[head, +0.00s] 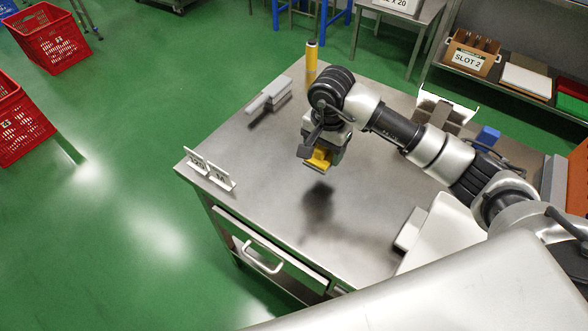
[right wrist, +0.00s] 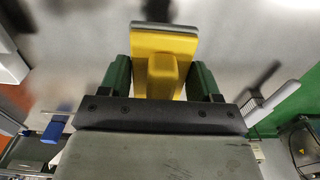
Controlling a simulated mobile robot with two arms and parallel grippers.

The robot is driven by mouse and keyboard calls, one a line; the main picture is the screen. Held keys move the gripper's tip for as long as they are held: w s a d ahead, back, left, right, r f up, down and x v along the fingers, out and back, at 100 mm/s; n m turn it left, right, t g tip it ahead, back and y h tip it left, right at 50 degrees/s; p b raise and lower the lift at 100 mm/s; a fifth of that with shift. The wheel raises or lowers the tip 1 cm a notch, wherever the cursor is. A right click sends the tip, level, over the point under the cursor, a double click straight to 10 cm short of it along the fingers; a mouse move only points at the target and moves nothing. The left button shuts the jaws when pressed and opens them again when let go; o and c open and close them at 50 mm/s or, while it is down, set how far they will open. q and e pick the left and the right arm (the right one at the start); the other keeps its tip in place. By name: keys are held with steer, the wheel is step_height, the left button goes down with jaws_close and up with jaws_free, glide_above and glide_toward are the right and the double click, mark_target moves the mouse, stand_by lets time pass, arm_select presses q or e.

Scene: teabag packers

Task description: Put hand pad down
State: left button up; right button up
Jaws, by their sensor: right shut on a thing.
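The hand pad (head: 319,159) is a small yellow block with a grey pad on its face. My right gripper (head: 318,152) is shut on it and holds it above the steel table (head: 262,150), with a dark shadow on the tabletop below. In the right wrist view the yellow hand pad (right wrist: 163,62) sits between the two green fingers (right wrist: 158,80), its grey face pointing away from the gripper. My left gripper is not in view.
A blue object (head: 487,138) is at the right. The table's middle left is clear.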

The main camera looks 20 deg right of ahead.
steer(key=p, duration=0.1)
glide_above(293, 178)
step_height(293, 178, down, 4)
steer(key=shift+f, duration=0.1)
step_height(293, 178, down, 3)
steer(key=shift+f+p, duration=0.1)
steer(key=shift+p, duration=0.3)
steer(key=shift+f, duration=0.4)
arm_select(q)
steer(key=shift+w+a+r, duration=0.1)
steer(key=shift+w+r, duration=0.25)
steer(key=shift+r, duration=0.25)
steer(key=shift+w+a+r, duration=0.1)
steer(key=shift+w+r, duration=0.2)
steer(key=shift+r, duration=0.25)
arm_select(e)
steer(key=shift+w, duration=0.1)
steer(key=shift+f, duration=0.15)
steer(key=o, duration=1)
steer(key=shift+c, duration=0.2)
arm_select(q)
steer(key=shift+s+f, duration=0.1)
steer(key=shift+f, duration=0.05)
